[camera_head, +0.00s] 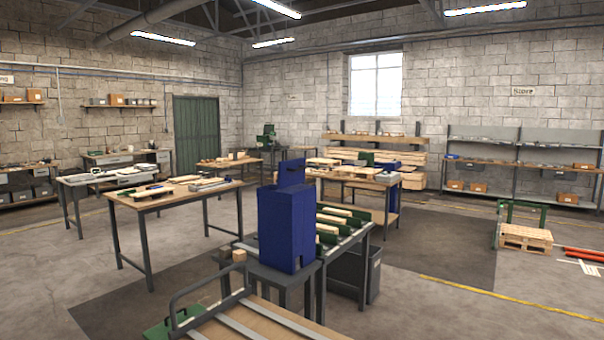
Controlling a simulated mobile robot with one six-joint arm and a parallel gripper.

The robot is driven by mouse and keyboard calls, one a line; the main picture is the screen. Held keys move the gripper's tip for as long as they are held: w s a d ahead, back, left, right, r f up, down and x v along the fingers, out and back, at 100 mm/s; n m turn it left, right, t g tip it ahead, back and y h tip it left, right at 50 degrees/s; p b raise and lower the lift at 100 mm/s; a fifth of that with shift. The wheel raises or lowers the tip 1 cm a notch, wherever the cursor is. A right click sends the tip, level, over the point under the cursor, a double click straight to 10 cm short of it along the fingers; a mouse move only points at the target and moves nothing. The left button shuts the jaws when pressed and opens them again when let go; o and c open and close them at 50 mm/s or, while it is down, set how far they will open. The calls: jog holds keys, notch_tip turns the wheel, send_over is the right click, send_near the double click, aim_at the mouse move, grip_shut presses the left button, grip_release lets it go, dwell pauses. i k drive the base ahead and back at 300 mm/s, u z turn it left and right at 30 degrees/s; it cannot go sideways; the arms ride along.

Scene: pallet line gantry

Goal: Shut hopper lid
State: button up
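The blue hopper (286,232) stands upright on a dark stand in the middle of the view, close in front of me. A blue panel that looks like its lid (291,172) stands up above the far side of the hopper's top, so the lid looks open. The inside of the hopper is hidden from this angle. My gripper is not in view.
A roller table (345,232) with wooden pieces and green dividers stands right behind the hopper, with a grey bin (352,272) below. A wood-topped cart (250,322) with a bent grey rail lies in the foreground.

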aim_at(296, 173)
jog(key=z, duration=0.05)
jog(key=i, duration=1.1)
jog(key=u, duration=1.6)
jog(key=k, duration=0.1)
jog(key=z, duration=2.95)
jog(key=i, duration=1.15)
